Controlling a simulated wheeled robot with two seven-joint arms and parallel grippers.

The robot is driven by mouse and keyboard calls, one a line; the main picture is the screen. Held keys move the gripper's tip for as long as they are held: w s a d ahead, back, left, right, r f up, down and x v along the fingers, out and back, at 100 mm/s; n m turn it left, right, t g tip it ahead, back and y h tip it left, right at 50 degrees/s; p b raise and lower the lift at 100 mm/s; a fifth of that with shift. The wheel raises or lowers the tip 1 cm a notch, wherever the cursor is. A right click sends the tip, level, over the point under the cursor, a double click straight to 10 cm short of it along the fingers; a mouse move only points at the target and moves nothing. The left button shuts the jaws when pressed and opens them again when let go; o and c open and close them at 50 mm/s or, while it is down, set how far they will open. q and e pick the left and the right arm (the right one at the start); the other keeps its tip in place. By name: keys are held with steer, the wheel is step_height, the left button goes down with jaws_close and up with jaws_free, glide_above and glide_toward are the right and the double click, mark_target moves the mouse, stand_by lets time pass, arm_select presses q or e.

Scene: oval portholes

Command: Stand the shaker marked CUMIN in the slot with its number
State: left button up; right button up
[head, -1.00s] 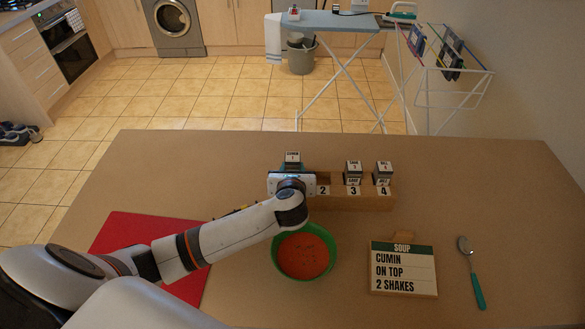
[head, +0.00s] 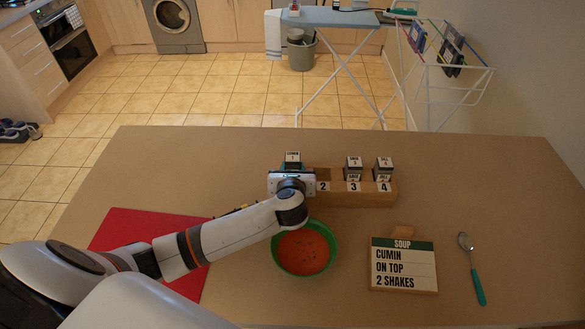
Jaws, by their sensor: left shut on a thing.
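The CUMIN shaker (head: 293,157) has a white label with CUMIN and a small number that looks like 1. It is upright at the left end of the wooden rack (head: 345,200). My left gripper (head: 291,176) is shut on it and covers its lower part. The gripper also hides the rack's left end, so I cannot tell whether the shaker's base is in a slot or above it. Numbers 2, 3 and 4 show on the rack's front. Slot 2 (head: 323,174) looks empty. My right gripper is not in view.
Two shakers stand in the rack, one (head: 353,168) at 3 and one (head: 384,168) at 4. A green bowl of red soup (head: 303,250), a SOUP card (head: 403,265), a spoon (head: 473,270) and a red mat (head: 130,228) lie nearer. The table's right side is mostly clear.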

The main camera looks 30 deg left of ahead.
mark_target(293, 160)
arm_select(q)
steer(key=shift+f, duration=0.4)
steer(key=o, duration=1.6)
steer(key=shift+r, duration=0.15)
step_height(293, 160, up, 7)
steer(key=p, duration=0.8)
